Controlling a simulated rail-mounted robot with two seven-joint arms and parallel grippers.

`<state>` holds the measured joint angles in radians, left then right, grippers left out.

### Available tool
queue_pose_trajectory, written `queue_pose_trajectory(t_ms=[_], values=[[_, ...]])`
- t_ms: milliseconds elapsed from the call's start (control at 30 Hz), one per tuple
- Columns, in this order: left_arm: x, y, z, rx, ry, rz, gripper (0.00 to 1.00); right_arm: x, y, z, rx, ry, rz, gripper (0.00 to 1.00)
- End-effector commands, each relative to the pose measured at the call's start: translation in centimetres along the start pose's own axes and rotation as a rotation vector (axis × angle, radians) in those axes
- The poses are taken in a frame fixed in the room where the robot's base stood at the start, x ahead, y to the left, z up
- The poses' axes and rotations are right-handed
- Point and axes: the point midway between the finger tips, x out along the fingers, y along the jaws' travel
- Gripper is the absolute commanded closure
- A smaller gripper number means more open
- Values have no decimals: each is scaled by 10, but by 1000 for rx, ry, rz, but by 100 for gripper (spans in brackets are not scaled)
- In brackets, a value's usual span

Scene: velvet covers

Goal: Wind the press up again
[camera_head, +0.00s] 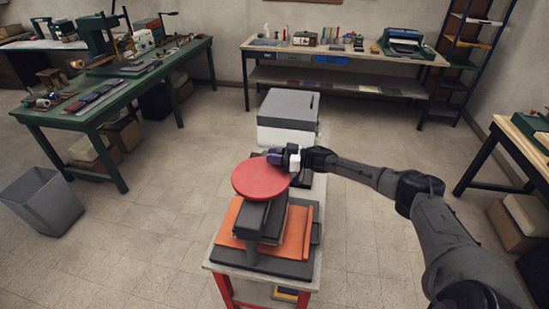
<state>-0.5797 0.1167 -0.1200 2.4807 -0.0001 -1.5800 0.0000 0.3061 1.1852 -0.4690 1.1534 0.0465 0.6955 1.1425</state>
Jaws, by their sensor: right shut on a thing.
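The press stands on a red-legged stand (225,255) in the middle of the head view. Its round red wheel (258,180) lies flat on top, over a dark body (258,217) and an orange board (230,235). My right gripper (276,158) is at the wheel's far right edge, shut on it. The arm and fingers hide the exact grip point, and I cannot tell whether a knob is between them. The wheel hides the screw and much of the press below it. My left gripper is not in view.
A grey and white box-like machine (288,107) stands just behind the press. A green workbench (45,115) is at the left, with a grey bin (42,200) before it. A long back table (345,57) and a shelf rack (466,60) are behind. Open floor lies around the stand.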

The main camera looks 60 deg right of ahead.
Motion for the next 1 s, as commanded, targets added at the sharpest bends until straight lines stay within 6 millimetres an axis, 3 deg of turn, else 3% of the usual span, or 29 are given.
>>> queue_pose_trajectory(t_ms=[100, 467, 500, 700, 1000], values=[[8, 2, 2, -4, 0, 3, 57, 2, 2, 1, -5, 2, -30, 100], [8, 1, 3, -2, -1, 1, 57, 2, 2, 0, -4, -1, -40, 100], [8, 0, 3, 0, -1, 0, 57, 2, 2, 0, -4, 0, -40, 71], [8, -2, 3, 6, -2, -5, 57, 2, 1, 0, -2, 0, -40, 52], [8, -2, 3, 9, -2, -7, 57, 1, 2, 0, -1, -1, -40, 50]])
